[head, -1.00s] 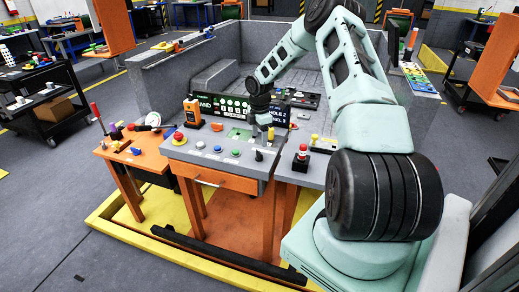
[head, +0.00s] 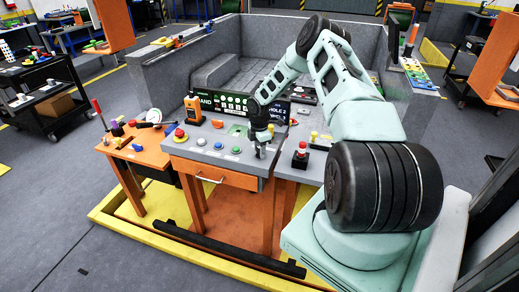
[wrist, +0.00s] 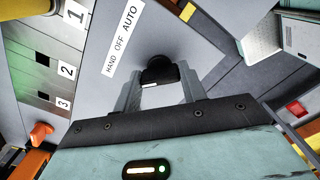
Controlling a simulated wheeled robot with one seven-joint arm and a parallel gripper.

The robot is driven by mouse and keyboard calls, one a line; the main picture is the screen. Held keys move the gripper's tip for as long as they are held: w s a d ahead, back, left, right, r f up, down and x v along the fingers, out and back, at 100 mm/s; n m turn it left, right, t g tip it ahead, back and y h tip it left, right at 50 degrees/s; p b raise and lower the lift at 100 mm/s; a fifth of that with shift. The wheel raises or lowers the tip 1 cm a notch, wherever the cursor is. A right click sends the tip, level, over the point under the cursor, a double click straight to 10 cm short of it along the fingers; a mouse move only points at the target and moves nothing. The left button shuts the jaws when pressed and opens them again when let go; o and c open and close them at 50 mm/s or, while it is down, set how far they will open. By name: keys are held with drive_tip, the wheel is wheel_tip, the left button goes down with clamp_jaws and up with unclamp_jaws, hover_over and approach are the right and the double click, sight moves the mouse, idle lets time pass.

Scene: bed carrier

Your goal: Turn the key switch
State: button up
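In the wrist view, the switch is a black knob (wrist: 160,72) with a pale bar on its near face, on a grey panel beside a white label reading HAND OFF AUTO (wrist: 123,38). My gripper (wrist: 160,88) has one grey finger on each side of the knob. The fingers look very close to it, but I cannot tell whether they touch it or grip it. In the head view, my gripper (head: 262,150) is down at the front right of the grey console (head: 210,160), where it mostly hides the switch.
The console also carries a red mushroom button (head: 180,133), several round buttons and an orange handheld device (head: 192,108). A red-topped black post (head: 301,150) stands close to the right of my gripper. The wrist view shows an orange knob (wrist: 41,131) at left.

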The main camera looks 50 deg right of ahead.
drive_tip(key=shift+m+b, duration=0.3)
drive_tip(key=shift+b, duration=0.05)
drive_tip(key=shift+c, duration=0.3)
drive_tip(key=m+b, duration=0.3)
drive_tip(key=shift+w+f+m, duration=0.1)
drive_tip(key=shift+f+m, duration=0.05)
drive_tip(key=shift+m, duration=0.15)
drive_tip(key=m+b, duration=0.2)
drive_tip(key=m, duration=0.2)
drive_tip(key=shift+m+b, duration=0.3)
drive_tip(key=shift+b, duration=0.1)
drive_tip(key=m+b, duration=0.2)
drive_tip(key=m, duration=0.3)
drive_tip(key=shift+b, duration=0.35)
drive_tip(key=shift+r+m+b, duration=0.2)
drive_tip(key=shift+m+b, duration=0.45)
drive_tip(key=shift+m, duration=1.45)
drive_tip(key=o, duration=1)
drive_tip(key=shift+r, duration=0.1)
wheel_tip(320, 180, up, 17)
drive_tip(key=b, duration=0.3)
drive_tip(key=shift+r, duration=0.1)
